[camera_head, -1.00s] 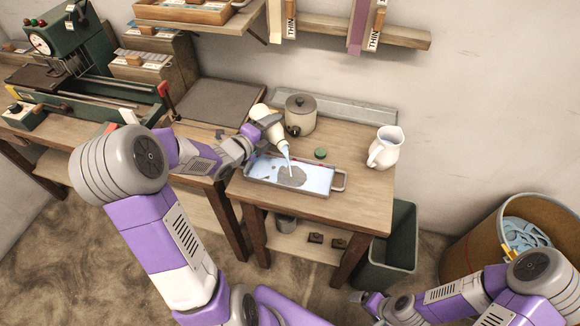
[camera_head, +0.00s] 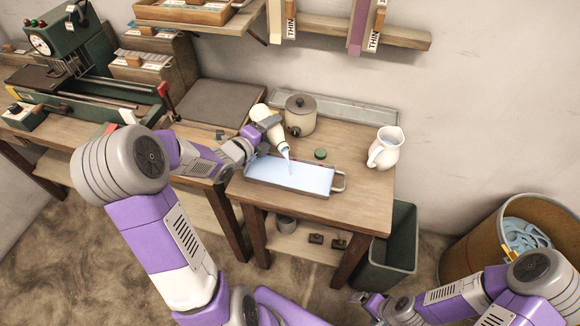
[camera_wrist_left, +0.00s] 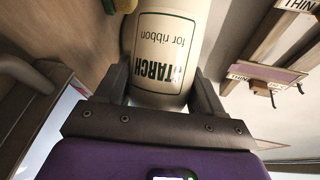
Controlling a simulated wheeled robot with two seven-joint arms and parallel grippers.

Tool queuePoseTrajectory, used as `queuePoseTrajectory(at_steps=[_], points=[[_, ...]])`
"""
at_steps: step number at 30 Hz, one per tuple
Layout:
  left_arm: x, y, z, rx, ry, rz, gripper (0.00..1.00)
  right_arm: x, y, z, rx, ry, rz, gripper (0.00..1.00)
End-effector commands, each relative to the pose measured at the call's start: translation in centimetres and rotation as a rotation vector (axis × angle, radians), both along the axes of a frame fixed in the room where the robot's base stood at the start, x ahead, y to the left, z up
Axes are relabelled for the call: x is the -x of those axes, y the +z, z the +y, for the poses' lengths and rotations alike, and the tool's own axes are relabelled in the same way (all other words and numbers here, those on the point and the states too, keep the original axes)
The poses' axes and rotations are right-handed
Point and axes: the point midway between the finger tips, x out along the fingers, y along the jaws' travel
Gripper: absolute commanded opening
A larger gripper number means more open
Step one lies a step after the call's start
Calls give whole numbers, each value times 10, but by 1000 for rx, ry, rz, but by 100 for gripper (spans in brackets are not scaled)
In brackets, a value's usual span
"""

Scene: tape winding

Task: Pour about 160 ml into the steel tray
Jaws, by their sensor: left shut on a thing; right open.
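My left gripper (camera_head: 257,134) is shut on a cream bottle (camera_head: 265,117), tilted with its mouth down over the steel tray (camera_head: 334,187). In the left wrist view the bottle (camera_wrist_left: 168,50) carries the words "STARCH for ribbon" between the two fingers. A thin pale-blue stream (camera_head: 287,158) runs from the mouth into the tray. Pale-blue liquid (camera_head: 290,177) covers the tray's floor. My right gripper (camera_head: 362,298) is open and empty at the lower right, away from the table.
A white pitcher (camera_head: 385,149) stands right of the tray. A lidded pot (camera_head: 301,114) and a small green cap (camera_head: 320,154) are behind it. A grey bin (camera_head: 391,248) and a round barrel (camera_head: 510,235) stand at the right. The table's right front is clear.

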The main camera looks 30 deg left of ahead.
Motion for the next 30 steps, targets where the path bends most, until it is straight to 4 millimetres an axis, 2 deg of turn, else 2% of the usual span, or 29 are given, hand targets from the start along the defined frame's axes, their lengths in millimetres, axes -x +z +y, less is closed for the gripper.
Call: queuePoseTrajectory(at_steps=[30], points=[[0,-1,-1,-44,-1,-28,26,0,0,0,0,0,0,93]])
